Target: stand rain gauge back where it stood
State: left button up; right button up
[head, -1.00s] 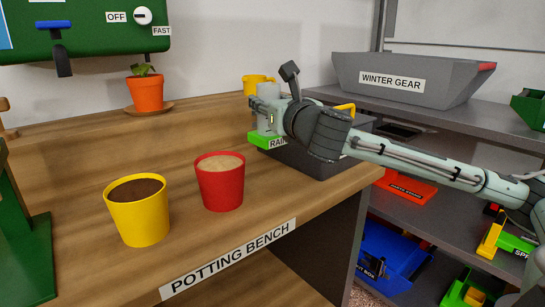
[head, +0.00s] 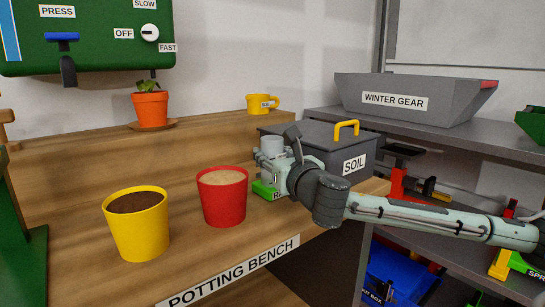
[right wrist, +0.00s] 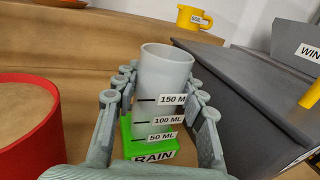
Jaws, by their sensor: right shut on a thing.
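The rain gauge is a pale grey cylinder (head: 271,147) with a green base (head: 265,190) marked "RAIN". It stands upright at or just above the potting bench, between the red pot (head: 222,200) and the soil box (head: 328,165); I cannot tell whether its base touches the wood. My right gripper (head: 272,164) is shut on it, with fingers on both sides of the cylinder. In the right wrist view the gauge (right wrist: 165,85) shows its ml marks between the fingers. My left gripper is not in view.
A yellow pot (head: 138,228) stands left of the red pot. A yellow mug (head: 262,104) and a potted plant (head: 150,108) are on the raised back ledge. The grey winter gear bin (head: 410,97) is on the shelf at right. Bare wood lies behind the pots.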

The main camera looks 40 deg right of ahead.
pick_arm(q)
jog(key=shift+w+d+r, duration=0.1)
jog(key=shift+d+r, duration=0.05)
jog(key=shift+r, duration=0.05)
pick_arm(e)
jog(key=shift+f, duration=0.1)
jog(key=o, duration=1.3)
